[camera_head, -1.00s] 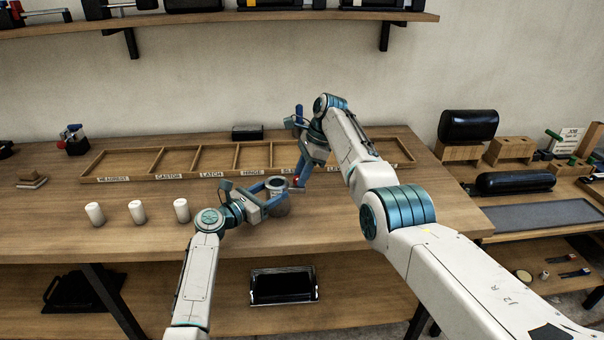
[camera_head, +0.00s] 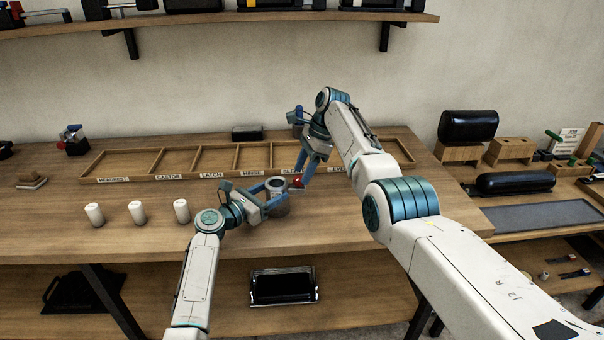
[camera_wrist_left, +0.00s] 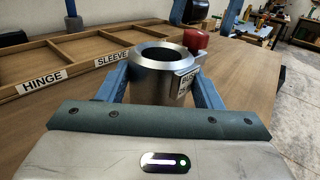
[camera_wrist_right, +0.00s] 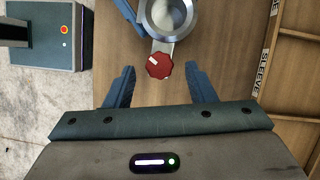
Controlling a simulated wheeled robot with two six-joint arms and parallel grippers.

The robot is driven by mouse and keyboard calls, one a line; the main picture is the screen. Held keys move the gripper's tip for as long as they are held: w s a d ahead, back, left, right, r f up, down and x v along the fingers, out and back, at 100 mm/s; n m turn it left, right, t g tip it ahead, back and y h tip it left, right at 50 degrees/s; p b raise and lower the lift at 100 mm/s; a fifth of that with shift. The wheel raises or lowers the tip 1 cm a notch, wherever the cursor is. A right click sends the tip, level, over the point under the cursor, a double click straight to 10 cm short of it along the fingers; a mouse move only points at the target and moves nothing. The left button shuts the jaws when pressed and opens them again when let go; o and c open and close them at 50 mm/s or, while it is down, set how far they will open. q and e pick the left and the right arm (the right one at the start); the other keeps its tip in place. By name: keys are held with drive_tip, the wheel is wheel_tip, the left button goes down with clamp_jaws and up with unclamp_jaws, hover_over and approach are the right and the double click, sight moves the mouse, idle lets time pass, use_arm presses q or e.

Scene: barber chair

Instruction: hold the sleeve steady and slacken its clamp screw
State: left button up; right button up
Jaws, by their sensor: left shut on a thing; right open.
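The sleeve is a grey metal cylinder with an open bore, upright on the bench; it shows in the left wrist view (camera_wrist_left: 160,82) and the head view (camera_head: 279,208). My left gripper (camera_head: 272,190) is shut on it, one finger on each side. Its clamp screw has a red knob (camera_wrist_right: 159,65) with a pale mark, on a lug at the sleeve's side; it also shows in the left wrist view (camera_wrist_left: 196,40). My right gripper (camera_wrist_right: 157,72) is open, its fingertips on either side of the knob with visible gaps. Its height relative to the knob is unclear.
A wooden compartment tray (camera_head: 130,181) with labels, including SLEEVE, lies behind the sleeve. Three white cylinders (camera_head: 138,212) stand to the left on the bench. A small dark box (camera_head: 247,132) sits behind the tray.

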sight(299, 178)
drive_tip(key=v, duration=1)
drive_tip(key=shift+r, duration=0.2)
drive_tip(key=shift+d, duration=0.1)
drive_tip(key=w+a+f+n+t+y, duration=0.3)
drive_tip(key=w+a+f+n+t, duration=0.25)
drive_tip(key=n, duration=0.35)
drive_tip(key=s+f+n+t, duration=0.1)
drive_tip(key=s+n+t, duration=0.1)
drive_tip(key=s+d+f+n+t+y, duration=0.1)
drive_tip(key=s+f+n+t, duration=0.1)
drive_tip(key=n, duration=0.1)
drive_tip(key=s+f+n+t+y, duration=0.1)
drive_tip(key=s+f+n+t, duration=0.1)
drive_tip(key=shift+s+d+f+n+t, duration=0.2)
drive_tip(key=shift+s+d+n+t, duration=0.1)
drive_tip(key=shift+d+n+t, duration=0.1)
drive_tip(key=s+d+f+n+t, duration=0.2)
drive_tip(key=s+d+n+t, duration=0.2)
drive_tip(key=s, duration=0.6)
drive_tip(key=shift+h, duration=0.3)
drive_tip(key=x, duration=1.1)
drive_tip(key=shift+w+a+r, duration=0.1)
drive_tip(key=shift+w+r, duration=0.05)
drive_tip(key=shift+w, duration=0.15)
